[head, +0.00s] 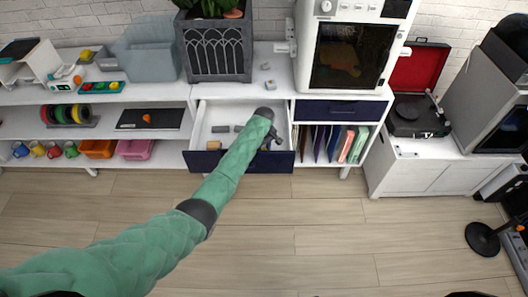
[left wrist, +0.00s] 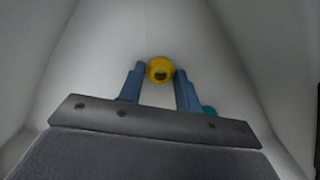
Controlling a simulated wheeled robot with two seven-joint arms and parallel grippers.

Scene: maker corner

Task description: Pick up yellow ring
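The yellow ring (left wrist: 160,70) shows in the left wrist view between the two blue fingertips of my left gripper (left wrist: 160,72). It fills the gap and appears to touch both fingers. In the head view my left arm reaches over the open drawer (head: 201,125), and my left gripper (head: 272,140) is low in its right part. The yellow ring cannot be made out there, hidden by the arm. A small teal thing (left wrist: 208,111) shows beside the right finger in the left wrist view. My right gripper is not in view.
Grey blocks (head: 221,129) and a tan block (head: 213,145) lie in the drawer's left part. A planter (head: 215,50) and a white machine (head: 350,50) stand on the top above. Folders (head: 335,143) fill the compartment to the right. The floor (head: 290,230) in front is clear.

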